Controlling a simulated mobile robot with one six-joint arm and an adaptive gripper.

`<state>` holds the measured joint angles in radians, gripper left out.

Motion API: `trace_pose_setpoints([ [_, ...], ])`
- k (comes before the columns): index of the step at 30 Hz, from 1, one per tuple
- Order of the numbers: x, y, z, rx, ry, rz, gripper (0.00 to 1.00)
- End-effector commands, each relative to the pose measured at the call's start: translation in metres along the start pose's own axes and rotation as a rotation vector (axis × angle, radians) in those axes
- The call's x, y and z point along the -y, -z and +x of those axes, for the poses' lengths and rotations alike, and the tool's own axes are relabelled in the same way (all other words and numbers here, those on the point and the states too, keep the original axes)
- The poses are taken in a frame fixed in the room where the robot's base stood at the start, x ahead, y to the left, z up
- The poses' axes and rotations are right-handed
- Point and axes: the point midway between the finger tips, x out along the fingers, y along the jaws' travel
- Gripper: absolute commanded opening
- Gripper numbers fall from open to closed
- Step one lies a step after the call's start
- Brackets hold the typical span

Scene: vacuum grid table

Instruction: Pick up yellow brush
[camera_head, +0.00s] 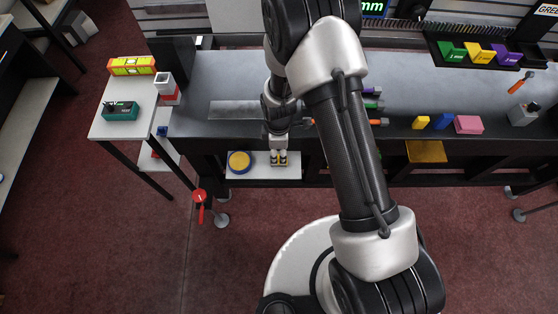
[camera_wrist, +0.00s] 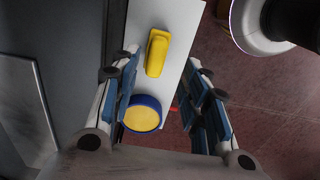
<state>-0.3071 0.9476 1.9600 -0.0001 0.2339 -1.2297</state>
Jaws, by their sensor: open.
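The yellow brush (camera_wrist: 156,52) lies on a white shelf (camera_wrist: 180,75) in the wrist view, in the upper middle with its long side roughly up and down the picture. My gripper (camera_wrist: 166,85) is open and empty, its blue-padded fingers to the left and right, and the brush shows beyond the fingertips, towards the top. In the head view my gripper (camera_head: 279,155) points down over the white shelf below the table's front edge. There I cannot make out the brush clearly behind the fingers.
A round blue and yellow item (camera_wrist: 142,113) lies on the shelf near the brush; it also shows in the head view (camera_head: 239,161). The dark table (camera_head: 225,128) rises beside the shelf. A side table (camera_head: 100,127) stands at left with a green device (camera_head: 120,111).

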Motion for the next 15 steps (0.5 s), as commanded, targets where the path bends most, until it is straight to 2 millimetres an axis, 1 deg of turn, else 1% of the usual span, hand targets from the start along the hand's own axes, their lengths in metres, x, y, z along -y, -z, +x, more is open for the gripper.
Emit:
trace_pose_setpoints([
  [2, -0.001, 0.0, 0.007, 0.0, 0.0, 0.0, 0.42],
  [9, -0.005, -0.002, 0.044, 0.0, 0.002, 0.0, 0.42],
  [12, -0.005, -0.002, 0.051, 0.0, 0.001, 0.0, 0.42],
  [15, -0.005, -0.001, 0.05, 0.0, 0.0, 0.0, 0.42],
])
